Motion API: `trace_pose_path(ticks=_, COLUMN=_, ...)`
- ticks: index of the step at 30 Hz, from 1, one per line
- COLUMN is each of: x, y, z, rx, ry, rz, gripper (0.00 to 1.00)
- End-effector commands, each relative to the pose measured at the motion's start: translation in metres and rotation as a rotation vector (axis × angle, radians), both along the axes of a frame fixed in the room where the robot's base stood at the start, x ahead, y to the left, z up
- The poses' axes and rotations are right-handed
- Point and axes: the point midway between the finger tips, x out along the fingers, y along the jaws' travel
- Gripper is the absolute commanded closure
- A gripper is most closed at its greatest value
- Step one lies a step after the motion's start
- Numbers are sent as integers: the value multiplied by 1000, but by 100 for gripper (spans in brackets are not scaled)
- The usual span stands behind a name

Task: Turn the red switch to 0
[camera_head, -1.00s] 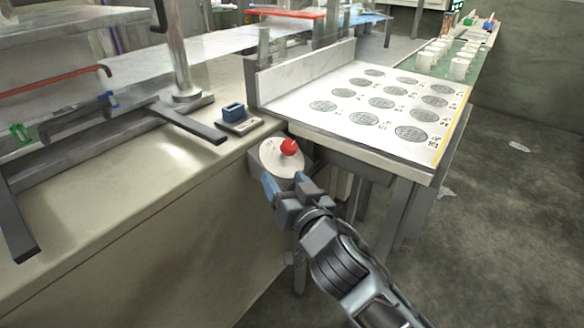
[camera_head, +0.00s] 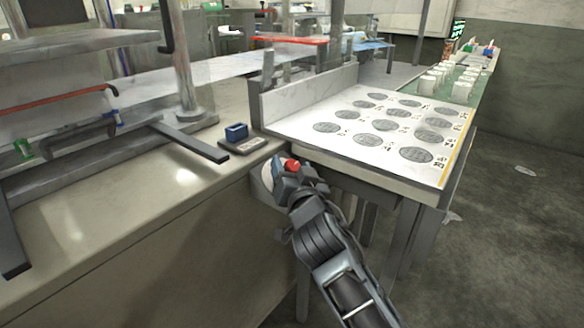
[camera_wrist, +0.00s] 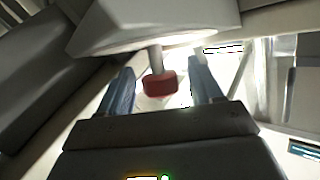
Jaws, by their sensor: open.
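The red switch (camera_head: 291,164) is a red knob on a pale round plate (camera_head: 268,176) at the bench corner. In the head view my gripper (camera_head: 286,176) is right in front of it and covers part of the plate and knob. In the wrist view the red switch (camera_wrist: 160,84) hangs on a short grey shaft below a pale housing (camera_wrist: 150,22). It lies between the two blue fingers of my open gripper (camera_wrist: 162,92), with gaps on both sides. I cannot read any mark on the plate.
A small blue block on a base (camera_head: 237,133) sits on the bench (camera_head: 150,215) left of the switch. A table with a printed sheet of dark circles (camera_head: 345,145) stands close on the right. A dark flat bar (camera_head: 190,142) lies on the bench. Open floor is at the far right.

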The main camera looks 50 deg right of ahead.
Motion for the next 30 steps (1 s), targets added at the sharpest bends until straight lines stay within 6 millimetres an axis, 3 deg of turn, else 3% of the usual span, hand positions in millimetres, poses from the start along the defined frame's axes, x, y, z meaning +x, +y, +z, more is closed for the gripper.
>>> trace_pose_path(ticks=8, x=1, y=-1, z=0, rx=0, ry=0, rz=0, gripper=36)
trace_pose_path(ticks=23, x=1, y=-1, z=0, rx=0, ry=0, rz=0, gripper=84)
trace_pose_path(ticks=30, x=1, y=-1, z=1, rx=-5, ry=0, rz=8, gripper=86)
